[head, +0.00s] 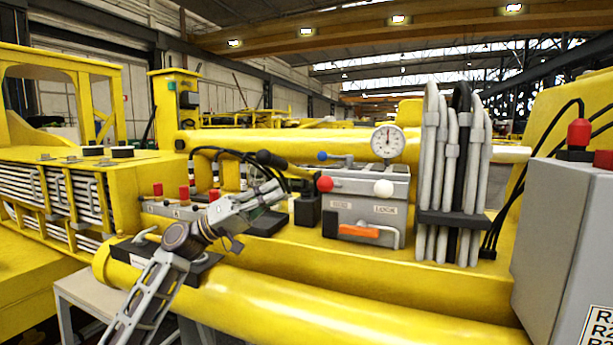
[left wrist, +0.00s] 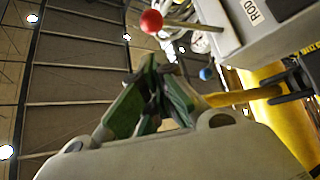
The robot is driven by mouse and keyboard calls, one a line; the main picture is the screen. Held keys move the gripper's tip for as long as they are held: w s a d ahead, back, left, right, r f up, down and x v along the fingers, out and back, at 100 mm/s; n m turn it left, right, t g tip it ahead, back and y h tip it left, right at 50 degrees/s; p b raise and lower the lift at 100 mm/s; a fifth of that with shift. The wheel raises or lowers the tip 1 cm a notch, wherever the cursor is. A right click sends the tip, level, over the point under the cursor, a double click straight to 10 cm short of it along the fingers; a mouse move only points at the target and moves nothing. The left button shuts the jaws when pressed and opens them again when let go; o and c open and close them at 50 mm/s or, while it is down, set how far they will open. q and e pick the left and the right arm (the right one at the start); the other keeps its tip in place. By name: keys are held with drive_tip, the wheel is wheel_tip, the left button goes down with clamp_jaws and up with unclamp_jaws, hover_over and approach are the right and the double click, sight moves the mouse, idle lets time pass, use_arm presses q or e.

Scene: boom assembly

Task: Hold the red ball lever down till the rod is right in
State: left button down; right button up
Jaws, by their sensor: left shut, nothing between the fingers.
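The red ball lever (head: 325,184) sticks out from the upper left of a grey valve box (head: 366,207). The red ball also shows near the top of the left wrist view (left wrist: 151,21), with its thin stem running right to the box. My left gripper (head: 282,187) is shut and empty, left of the red ball in the head view. In the left wrist view its green-padded fingertips (left wrist: 150,66) are together, with a gap to the ball. My right gripper is not in view.
A white ball lever (head: 383,187), a blue ball lever (head: 322,156), an orange handle (head: 358,231) and a round gauge (head: 388,141) are on or around the box. Grey hoses (head: 450,165) stand right of it.

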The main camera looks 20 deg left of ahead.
sight(333, 183)
use_arm(q)
drive_tip(key=p+x, duration=0.4)
drive_tip(key=x, duration=0.6)
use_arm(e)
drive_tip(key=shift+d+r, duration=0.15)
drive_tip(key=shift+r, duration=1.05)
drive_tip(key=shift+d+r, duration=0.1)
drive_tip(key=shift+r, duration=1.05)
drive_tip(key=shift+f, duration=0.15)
